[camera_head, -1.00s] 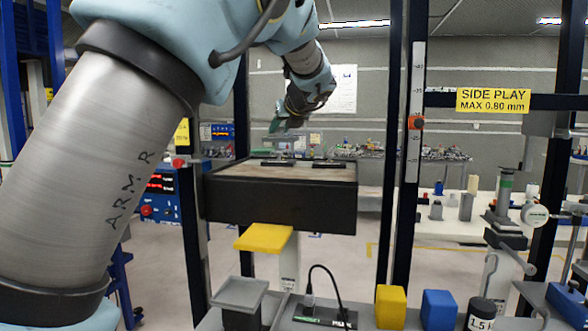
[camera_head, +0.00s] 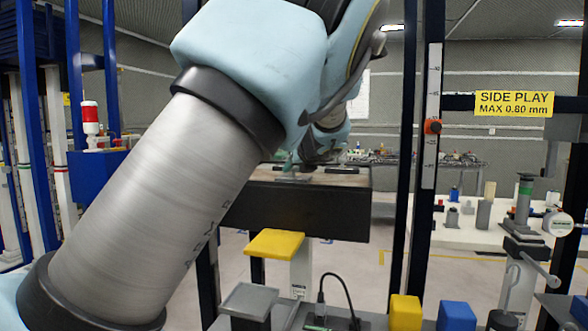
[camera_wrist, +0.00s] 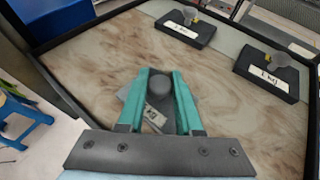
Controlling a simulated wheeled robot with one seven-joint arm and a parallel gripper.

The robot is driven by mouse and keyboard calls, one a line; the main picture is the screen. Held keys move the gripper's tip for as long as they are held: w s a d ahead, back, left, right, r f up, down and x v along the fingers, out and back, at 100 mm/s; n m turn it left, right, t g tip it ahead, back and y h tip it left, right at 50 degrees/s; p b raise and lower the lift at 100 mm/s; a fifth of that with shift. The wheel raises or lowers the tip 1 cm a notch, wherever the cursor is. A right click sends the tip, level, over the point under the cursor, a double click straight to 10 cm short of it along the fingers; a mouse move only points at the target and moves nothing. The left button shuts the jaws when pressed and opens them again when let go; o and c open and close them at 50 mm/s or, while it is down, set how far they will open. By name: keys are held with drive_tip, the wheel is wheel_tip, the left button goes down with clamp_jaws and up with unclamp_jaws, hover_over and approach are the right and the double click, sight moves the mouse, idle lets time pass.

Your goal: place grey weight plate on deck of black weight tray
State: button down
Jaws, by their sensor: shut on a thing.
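My gripper (camera_wrist: 160,88) has teal fingers closed on the round grey knob of the grey weight plate (camera_wrist: 152,115). In the wrist view the plate lies partly hidden below the fingers and shows a white label. The black weight tray (camera_wrist: 102,20) has a brown marbled deck and dark rims, and the plate is over that deck. I cannot tell whether the plate touches it. In the head view my gripper (camera_head: 288,168) is low at the tray's top, left of its middle, and the tray's black front (camera_head: 300,208) faces me. The arm hides the tray's left part.
Two dark labelled weights with grey knobs stand on the deck's far side, one in the middle (camera_wrist: 186,30) and one at the right (camera_wrist: 268,75). A yellow pad (camera_head: 274,243) is in front of the tray. A dark post (camera_head: 423,170) stands right of it.

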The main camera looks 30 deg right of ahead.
drive_tip(key=c, duration=0.6)
unclamp_jaws()
drive_tip(key=shift+s, duration=0.1)
drive_tip(key=b+v, duration=0.2)
drive_tip(key=v, duration=1)
drive_tip(key=shift+a, duration=0.1)
